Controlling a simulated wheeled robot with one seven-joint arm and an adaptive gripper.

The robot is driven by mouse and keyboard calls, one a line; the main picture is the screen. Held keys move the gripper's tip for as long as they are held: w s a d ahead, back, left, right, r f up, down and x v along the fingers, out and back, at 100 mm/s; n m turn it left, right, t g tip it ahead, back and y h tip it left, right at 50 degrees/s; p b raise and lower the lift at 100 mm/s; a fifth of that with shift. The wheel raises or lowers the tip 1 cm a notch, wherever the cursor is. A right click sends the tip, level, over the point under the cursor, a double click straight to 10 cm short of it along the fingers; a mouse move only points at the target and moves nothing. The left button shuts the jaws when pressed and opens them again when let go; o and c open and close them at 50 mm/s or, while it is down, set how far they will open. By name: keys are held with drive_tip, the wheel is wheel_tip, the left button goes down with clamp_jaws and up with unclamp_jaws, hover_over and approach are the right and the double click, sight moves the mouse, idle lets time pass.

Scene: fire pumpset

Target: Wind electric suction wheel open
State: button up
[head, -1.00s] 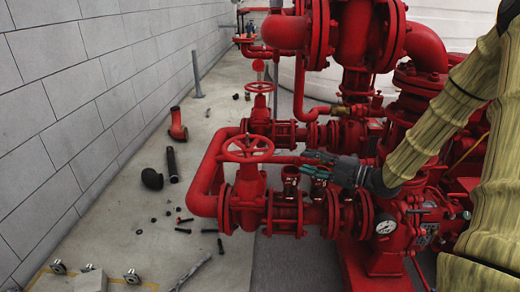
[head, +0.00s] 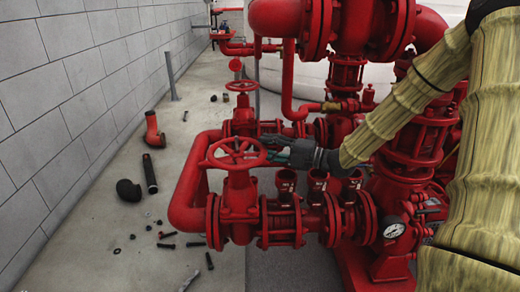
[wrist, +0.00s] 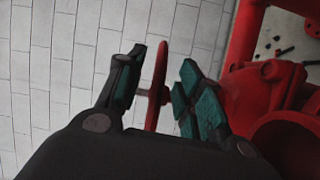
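A red spoked handwheel (head: 236,152) lies about level on top of the near valve, left of my gripper. A second, smaller red handwheel (head: 240,86) stands on the valve farther back. My gripper (head: 264,150) is black with teal finger pads and points left at the right rim of the near wheel. In the wrist view my gripper (wrist: 155,90) is open, and a red wheel (wrist: 156,86) shows edge-on in the gap between the fingers. I cannot tell whether either finger touches the rim. Part of the wheel is hidden behind the right finger.
Red pipes and flanges (head: 284,220) run below and right of my gripper, with a pressure gauge (head: 394,231) at lower right. A grey block wall (head: 80,90) stands at left. Loose bolts and black fittings (head: 129,190) lie on the floor between wall and pipes.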

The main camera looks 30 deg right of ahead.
sight(258, 145)
drive_tip(key=shift+b+x, duration=0.35)
drive_tip(key=shift+x, duration=1.25)
clamp_jaws()
